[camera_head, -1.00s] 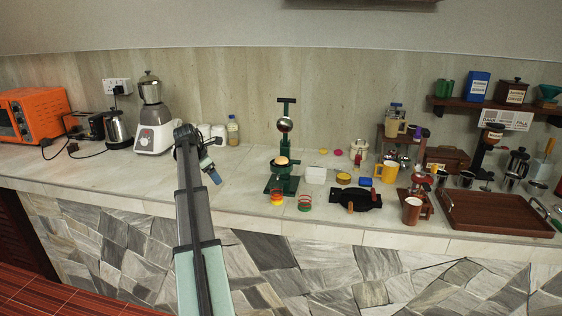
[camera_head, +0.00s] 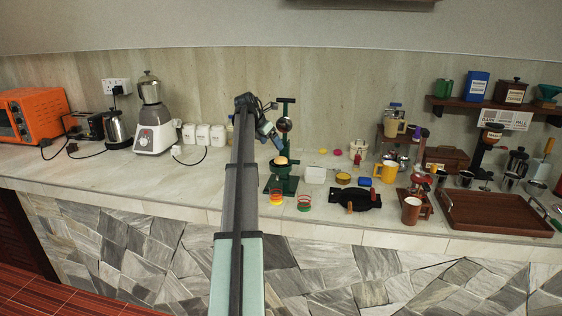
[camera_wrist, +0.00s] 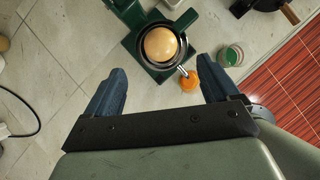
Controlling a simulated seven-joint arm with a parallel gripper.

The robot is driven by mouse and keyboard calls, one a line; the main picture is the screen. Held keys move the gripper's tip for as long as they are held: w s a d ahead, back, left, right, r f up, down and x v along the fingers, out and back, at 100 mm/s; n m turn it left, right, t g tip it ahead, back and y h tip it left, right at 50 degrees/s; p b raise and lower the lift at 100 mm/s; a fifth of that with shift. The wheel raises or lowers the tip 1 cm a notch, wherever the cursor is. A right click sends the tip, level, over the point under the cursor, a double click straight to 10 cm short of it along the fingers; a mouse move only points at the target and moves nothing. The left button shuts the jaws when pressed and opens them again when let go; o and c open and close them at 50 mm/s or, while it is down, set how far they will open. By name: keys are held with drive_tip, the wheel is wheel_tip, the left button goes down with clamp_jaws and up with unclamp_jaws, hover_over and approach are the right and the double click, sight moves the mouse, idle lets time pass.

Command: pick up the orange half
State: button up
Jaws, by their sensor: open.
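The orange half (camera_head: 281,160) is a pale orange dome seated in the round dark cup of the green juicer press (camera_head: 281,186). In the wrist view the orange half (camera_wrist: 160,44) shows from above, inside the cup's ring, with the green press (camera_wrist: 128,12) around and beyond it. My gripper (camera_head: 272,138) is above the counter, close to the press and a little above and left of the orange half. In the wrist view my gripper (camera_wrist: 163,87) has its two blue fingers wide apart with nothing between them. The orange half appears beyond the fingertips, not touched.
White canisters (camera_head: 204,135) stand at the back left.

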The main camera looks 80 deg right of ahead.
sight(280, 157)
drive_tip(key=x, duration=0.9)
drive_tip(key=shift+w+f, duration=0.1)
drive_tip(key=shift+f, duration=0.05)
drive_tip(key=c, duration=1.2)
drive_tip(key=shift+r, duration=5)
